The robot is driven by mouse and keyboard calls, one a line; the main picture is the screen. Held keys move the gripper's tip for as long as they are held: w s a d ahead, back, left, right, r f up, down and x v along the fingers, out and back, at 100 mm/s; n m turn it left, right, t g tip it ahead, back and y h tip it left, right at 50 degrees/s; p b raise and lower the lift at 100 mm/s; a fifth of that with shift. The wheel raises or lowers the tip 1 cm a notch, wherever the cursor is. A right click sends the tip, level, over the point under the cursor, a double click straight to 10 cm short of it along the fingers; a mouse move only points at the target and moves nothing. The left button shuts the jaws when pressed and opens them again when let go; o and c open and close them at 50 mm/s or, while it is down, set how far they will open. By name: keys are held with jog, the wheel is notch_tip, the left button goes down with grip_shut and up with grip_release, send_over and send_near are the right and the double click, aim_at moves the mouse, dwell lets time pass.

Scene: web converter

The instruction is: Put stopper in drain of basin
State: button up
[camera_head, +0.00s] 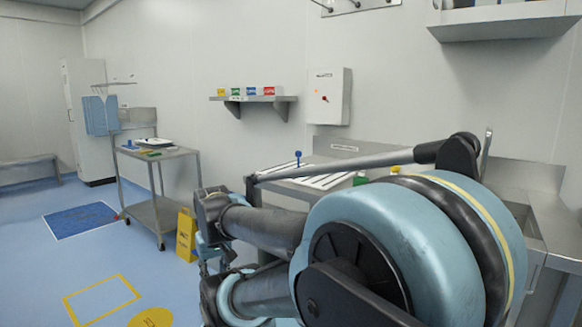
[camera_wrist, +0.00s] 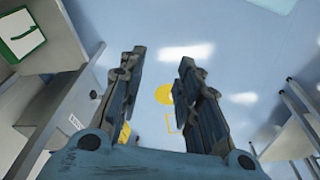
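My gripper (camera_wrist: 160,62) is open in the wrist view. Its two fingers stand apart with nothing between them, over bare blue floor. In the head view my arm fills the middle and right and hides much of the counter. A metal basin (camera_head: 537,232) seems to show in part behind my arm at the right; its drain is hidden. I cannot make out a stopper for certain. A small blue-topped upright thing (camera_head: 298,157) stands on the counter at the back, but I cannot tell what it is.
A metal cart (camera_head: 158,208) with items on top stands at the left, near a yellow floor sign (camera_head: 186,236). A wall shelf (camera_head: 254,99) holds several small coloured boxes. Open blue floor (camera_head: 60,262) lies at the front left.

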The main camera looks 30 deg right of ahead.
jog(key=shift+w+d, duration=0.3)
jog(key=shift+w, duration=0.2)
jog(key=w+d+r+t+y, duration=0.1)
jog(key=w+d+r+t, duration=0.1)
jog(key=w+d+r, duration=0.65)
jog(key=w+d+r+t+y, duration=0.1)
jog(key=w+d+r, duration=0.5)
jog(key=w+r, duration=0.5)
jog(key=d+r+t+h, duration=0.1)
jog(key=d+r, duration=0.4)
jog(key=d, duration=0.5)
jog(key=d+r+t, duration=0.2)
jog(key=d+r, duration=0.3)
jog(key=d, duration=0.6)
jog(key=d+r+t+h, duration=0.1)
jog(key=d+r, duration=0.4)
jog(key=d, duration=0.5)
jog(key=x, duration=1.7)
jog(key=shift+w+f, duration=0.15)
jog(key=shift+f, duration=0.05)
grip_shut()
